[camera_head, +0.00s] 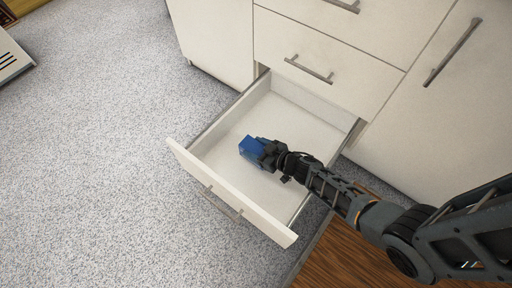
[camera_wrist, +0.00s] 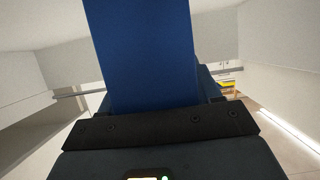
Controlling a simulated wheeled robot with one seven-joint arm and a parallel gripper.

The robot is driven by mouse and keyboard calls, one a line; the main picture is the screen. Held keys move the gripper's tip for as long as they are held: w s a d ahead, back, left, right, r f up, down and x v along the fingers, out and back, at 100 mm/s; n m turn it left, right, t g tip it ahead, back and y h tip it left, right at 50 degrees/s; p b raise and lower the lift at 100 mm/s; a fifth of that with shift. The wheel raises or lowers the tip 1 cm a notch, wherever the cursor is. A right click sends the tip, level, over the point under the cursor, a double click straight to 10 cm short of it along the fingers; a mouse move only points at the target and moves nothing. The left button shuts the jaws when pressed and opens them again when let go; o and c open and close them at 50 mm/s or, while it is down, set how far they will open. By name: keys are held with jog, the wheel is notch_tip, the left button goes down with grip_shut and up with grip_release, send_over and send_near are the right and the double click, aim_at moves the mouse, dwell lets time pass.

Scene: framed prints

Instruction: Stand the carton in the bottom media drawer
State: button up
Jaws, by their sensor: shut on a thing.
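The blue carton (camera_head: 249,147) is in my gripper (camera_head: 262,152), inside or just above the open bottom drawer (camera_head: 298,128). In the wrist view the carton (camera_wrist: 147,50) fills the upper middle, close to the camera, and the dark gripper body (camera_wrist: 160,130) lies below it. My gripper is shut on the carton; its fingertips are mostly hidden behind it. I cannot tell whether the carton's underside touches the drawer floor. The rest of the drawer looks empty, with its front panel (camera_head: 228,193) pulled well out.
White cabinet fronts stand behind, with a closed drawer (camera_head: 325,62) above the open one and a tall door (camera_head: 448,95) at right. Grey carpet (camera_head: 100,150) lies clear at left. A wooden floor patch (camera_head: 345,262) is below my arm.

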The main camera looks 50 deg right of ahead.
jog(key=o, duration=1.2)
jog(key=shift+o, duration=0.2)
jog(key=shift+r, duration=0.25)
jog(key=p+v, duration=0.4)
jog(key=v, duration=0.3)
jog(key=shift+s+r, duration=0.2)
jog(key=shift+r, duration=0.3)
